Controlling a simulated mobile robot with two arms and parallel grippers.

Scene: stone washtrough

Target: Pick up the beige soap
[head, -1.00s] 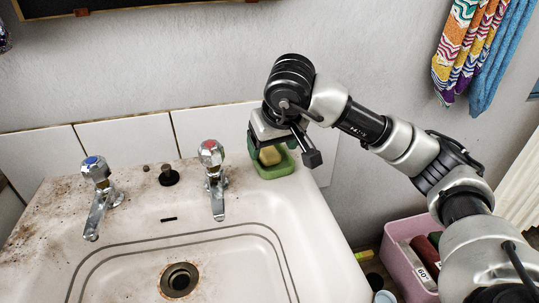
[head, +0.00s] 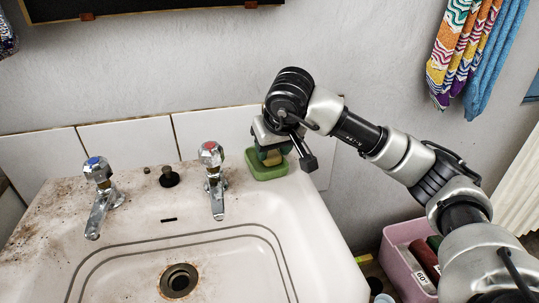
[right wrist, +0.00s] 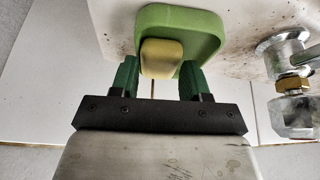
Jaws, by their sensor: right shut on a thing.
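The beige soap (right wrist: 161,58) is a small yellowish block between the green fingers of my right gripper (right wrist: 159,78). My right gripper is shut on it. The green soap dish (right wrist: 180,22) is right behind the soap in the right wrist view. In the head view the soap (head: 271,158) is partly hidden by my fingers and appears at the dish (head: 267,174), on the basin's back right corner. I cannot tell whether the soap still touches the dish. My left gripper is not in view.
Two chrome taps stand on the basin's back ledge; the right tap (head: 213,168) is near the dish, with a black plug (head: 169,177) further left. The tiled wall (head: 215,127) is close behind. A pink box (head: 401,240) stands below, right of the basin.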

